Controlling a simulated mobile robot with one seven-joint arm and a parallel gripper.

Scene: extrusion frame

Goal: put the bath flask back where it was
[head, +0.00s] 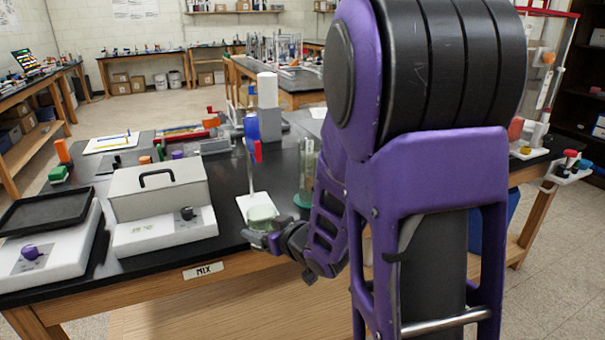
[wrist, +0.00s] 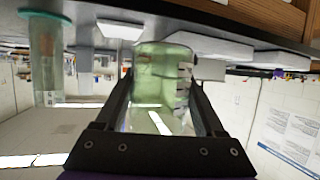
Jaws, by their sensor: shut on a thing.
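The flask, a pale green translucent vessel (head: 262,214), is between the fingers of my gripper (head: 262,238) at the front edge of the bench. In the wrist view the flask (wrist: 163,70) fills the space between both fingers, with pale marks on its side. My gripper is shut on it. A white unit with a grey lidded box and black handle (head: 158,188) stands left of the gripper; the inside of the box is hidden. Farther left is a white unit with a black tray on top (head: 45,243). I cannot tell which is the bath.
A stand with a white base (head: 243,205) and thin rod is just behind the flask. A clear cylinder on a green base (head: 306,165) is close to the right, also in the wrist view (wrist: 45,55). The black bench top has a "MIX" label (head: 203,271) on its edge.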

